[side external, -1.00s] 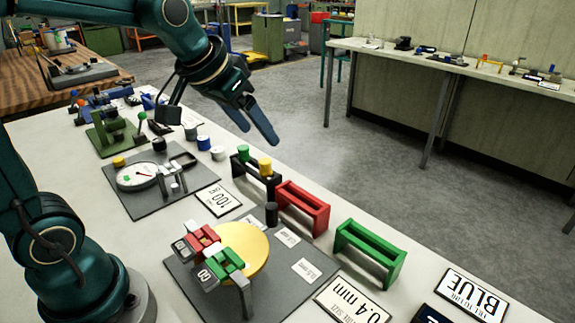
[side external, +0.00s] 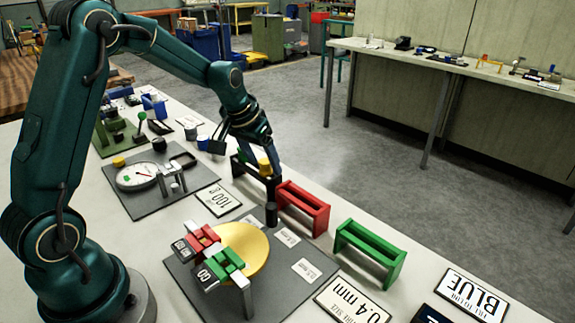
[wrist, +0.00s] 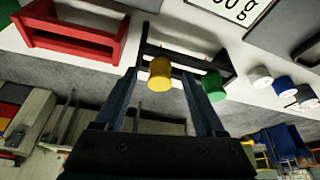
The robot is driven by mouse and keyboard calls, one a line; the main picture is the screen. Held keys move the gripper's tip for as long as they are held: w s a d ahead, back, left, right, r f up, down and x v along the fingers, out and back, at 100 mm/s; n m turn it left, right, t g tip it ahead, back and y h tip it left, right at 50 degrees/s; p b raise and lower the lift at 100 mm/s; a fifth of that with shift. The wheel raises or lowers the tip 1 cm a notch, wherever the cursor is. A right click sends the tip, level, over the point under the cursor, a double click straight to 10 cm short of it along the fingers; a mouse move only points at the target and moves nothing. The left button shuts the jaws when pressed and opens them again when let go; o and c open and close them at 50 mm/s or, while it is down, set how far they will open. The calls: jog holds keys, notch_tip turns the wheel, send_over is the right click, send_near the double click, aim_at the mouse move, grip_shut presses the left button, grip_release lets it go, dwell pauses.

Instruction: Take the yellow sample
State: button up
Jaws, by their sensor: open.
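The yellow sample (side external: 265,167), a small spool, stands upright in the black rack (side external: 239,168). My gripper (side external: 261,159) is open and low over the rack, pointing down at the yellow sample. In the wrist view, the yellow sample (wrist: 160,75) shows between my two spread fingers (wrist: 160,80). A green sample (wrist: 213,87) sits in the same rack just right of it, close to my right finger. Whether a finger touches the yellow sample cannot be told.
A red rack (side external: 303,208) and a green rack (side external: 369,252) stand empty along the table edge. A round gold plate (side external: 250,248) with red and green blocks lies on a grey mat. White and blue spools (wrist: 261,77) stand right of the black rack in the wrist view.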

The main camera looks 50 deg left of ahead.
jog(key=shift+f, duration=0.1)
grip_shut()
dwell(0.3)
